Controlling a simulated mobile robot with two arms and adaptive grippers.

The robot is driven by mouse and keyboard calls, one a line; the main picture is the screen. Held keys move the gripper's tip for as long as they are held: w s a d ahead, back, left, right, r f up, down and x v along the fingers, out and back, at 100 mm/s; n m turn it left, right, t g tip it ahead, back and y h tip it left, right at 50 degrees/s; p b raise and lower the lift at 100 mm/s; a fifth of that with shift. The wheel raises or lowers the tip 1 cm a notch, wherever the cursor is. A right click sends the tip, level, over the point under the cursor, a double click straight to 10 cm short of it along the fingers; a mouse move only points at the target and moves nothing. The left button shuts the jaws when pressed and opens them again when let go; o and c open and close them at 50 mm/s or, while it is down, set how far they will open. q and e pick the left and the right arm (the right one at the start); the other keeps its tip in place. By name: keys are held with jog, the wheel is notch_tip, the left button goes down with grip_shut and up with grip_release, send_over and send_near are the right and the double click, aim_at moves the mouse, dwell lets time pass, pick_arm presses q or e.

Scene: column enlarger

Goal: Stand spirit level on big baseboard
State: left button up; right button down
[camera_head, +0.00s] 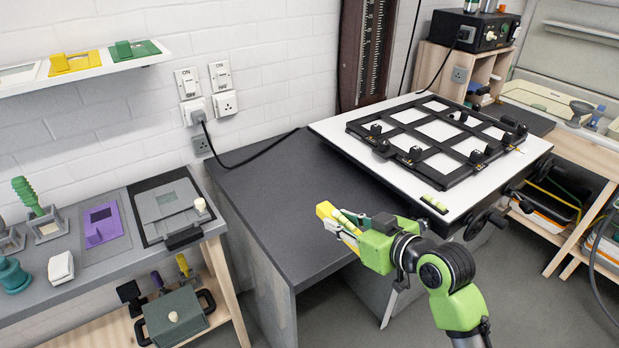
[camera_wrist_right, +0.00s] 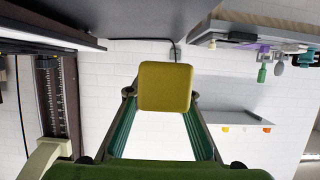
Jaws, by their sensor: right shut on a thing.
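My right gripper (camera_head: 347,225) is shut on a yellow block (camera_head: 325,210), which looks like the spirit level, though no vial shows. It is held in the air in front of the big baseboard's left side, apart from it. In the right wrist view the yellow block (camera_wrist_right: 164,86) sits between the fingertips (camera_wrist_right: 161,97), its end face toward the camera. The big white baseboard (camera_head: 333,128) carries a black multi-frame easel (camera_head: 420,133). A small dark bar with yellow-green marks (camera_head: 434,204) lies on its front corner. My left gripper is not in view.
A dark grey table (camera_head: 270,190) with a clear top stands left of the baseboard. Black knobs (camera_head: 486,222) stick out below the baseboard's front edge. A grey bench (camera_head: 95,262) with tools is at the left. A dark upright column with a scale (camera_head: 368,50) stands behind.

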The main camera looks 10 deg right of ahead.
aim_at(355, 250)
jog(key=s+n+y, duration=0.1)
jog(key=s, duration=0.1)
jog(key=s+n+g+y, duration=0.1)
jog(key=s, duration=0.1)
jog(key=s+f+n+g+y, duration=0.1)
jog(key=s, duration=0.2)
jog(key=shift+d+n, duration=0.15)
jog(key=shift+n, duration=0.15)
jog(key=s+a+r+n+g+y, duration=0.1)
jog(key=s+r+n+g+y, duration=0.1)
jog(key=s, duration=0.4)
jog(key=shift+s+a+r+n+g+y, duration=0.25)
jog(key=shift+s+r+n+g+y, duration=0.15)
jog(key=shift+r+n+y, duration=0.25)
